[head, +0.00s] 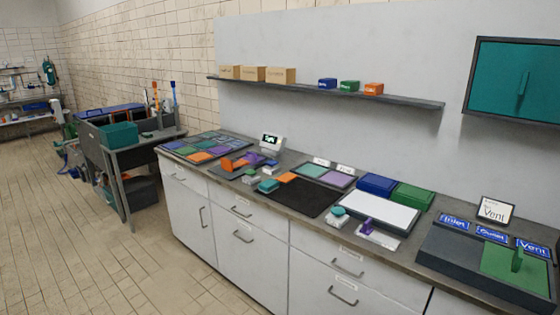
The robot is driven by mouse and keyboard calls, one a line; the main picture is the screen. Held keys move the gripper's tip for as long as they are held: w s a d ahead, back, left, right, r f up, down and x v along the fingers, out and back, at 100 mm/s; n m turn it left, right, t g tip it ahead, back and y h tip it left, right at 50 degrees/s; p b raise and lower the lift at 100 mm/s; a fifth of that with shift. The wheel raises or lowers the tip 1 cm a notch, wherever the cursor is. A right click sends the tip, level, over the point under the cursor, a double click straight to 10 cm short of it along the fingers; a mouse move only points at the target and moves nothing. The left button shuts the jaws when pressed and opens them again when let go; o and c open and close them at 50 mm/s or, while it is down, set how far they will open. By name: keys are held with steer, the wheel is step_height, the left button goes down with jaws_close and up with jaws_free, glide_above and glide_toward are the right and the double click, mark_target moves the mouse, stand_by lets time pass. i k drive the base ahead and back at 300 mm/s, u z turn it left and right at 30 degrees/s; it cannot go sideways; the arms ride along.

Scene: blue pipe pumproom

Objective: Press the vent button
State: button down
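A dark console (460,265) sits at the right end of the grey counter. Three blue plaques stand along its back, reading Inlet (454,221), Outlet (491,235) and Vent (532,247). A green plate (500,266) with an upright green piece (517,260) lies in front of the Vent plaque. I cannot tell which part is the vent button. A small white card (495,211) in a dark frame, also reading Vent, stands behind the plaques. My gripper is not in view.
Left of the console are a purple item on a white base (378,238), a white board (372,212), and blue (376,185) and green (412,196) boxes. A teal cabinet (500,75) hangs above. Tiled floor (90,240) is clear at left.

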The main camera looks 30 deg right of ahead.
mark_target(271, 163)
steer(key=i, duration=0.95)
steer(key=u, duration=0.05)
